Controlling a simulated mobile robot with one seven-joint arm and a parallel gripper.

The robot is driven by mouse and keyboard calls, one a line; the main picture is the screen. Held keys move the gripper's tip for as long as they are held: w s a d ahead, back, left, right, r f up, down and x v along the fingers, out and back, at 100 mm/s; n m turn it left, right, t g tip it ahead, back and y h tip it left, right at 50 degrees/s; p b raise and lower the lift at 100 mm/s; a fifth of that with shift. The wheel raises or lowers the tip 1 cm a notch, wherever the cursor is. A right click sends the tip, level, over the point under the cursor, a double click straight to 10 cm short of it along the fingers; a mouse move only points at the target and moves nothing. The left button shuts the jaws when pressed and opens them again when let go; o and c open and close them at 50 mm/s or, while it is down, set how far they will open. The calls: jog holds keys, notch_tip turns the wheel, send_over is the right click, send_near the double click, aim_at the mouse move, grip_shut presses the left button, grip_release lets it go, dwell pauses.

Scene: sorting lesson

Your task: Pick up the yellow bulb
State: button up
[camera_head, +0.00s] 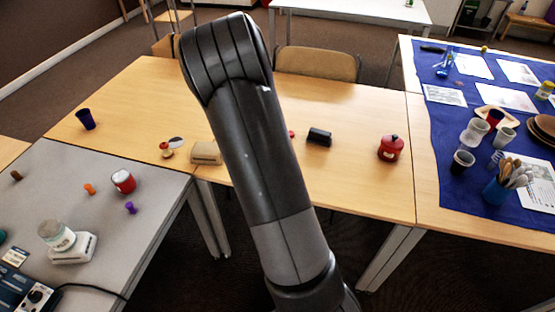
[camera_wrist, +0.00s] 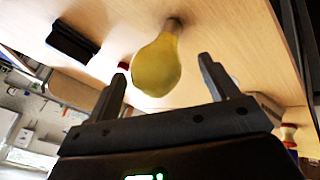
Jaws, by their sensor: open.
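The yellow bulb (camera_wrist: 156,68) shows in the wrist view on the wooden table top (camera_wrist: 235,45), its rounded end towards me and its narrow grey base pointing away. My gripper (camera_wrist: 162,72) is open, with one dark finger on each side of the bulb in the picture. The bulb appears beyond or level with the fingertips; I cannot tell the exact depth, and no contact is visible. In the head view, my arm covers the middle of the wooden table, and neither the bulb nor my gripper can be seen.
On the wooden table (camera_head: 260,185) stand a black block (camera_head: 319,137), a red pot (camera_head: 390,148), a beige box (camera_head: 206,153) and a dark blue cup (camera_head: 86,119). The black block (camera_wrist: 72,42) also shows near the bulb. A chair (camera_head: 318,63) stands behind.

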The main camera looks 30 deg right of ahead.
jog(key=shift+x, duration=2.1)
jog(key=shift+s+d, duration=0.1)
jog(key=shift+c, duration=0.3)
jog(key=c, duration=0.8)
jog(key=shift+r, duration=0.9)
notch_tip(320, 180, up, 3)
jog(key=shift+f, duration=0.15)
jog(key=s+d+r, duration=0.2)
jog(key=s, duration=0.1)
jog(key=s+d+r, duration=0.2)
jog(key=s, duration=0.1)
jog(key=s+d+r, duration=0.2)
jog(key=s+d, duration=0.1)
jog(key=shift+s+d+r, duration=0.1)
jog(key=shift+r, duration=0.15)
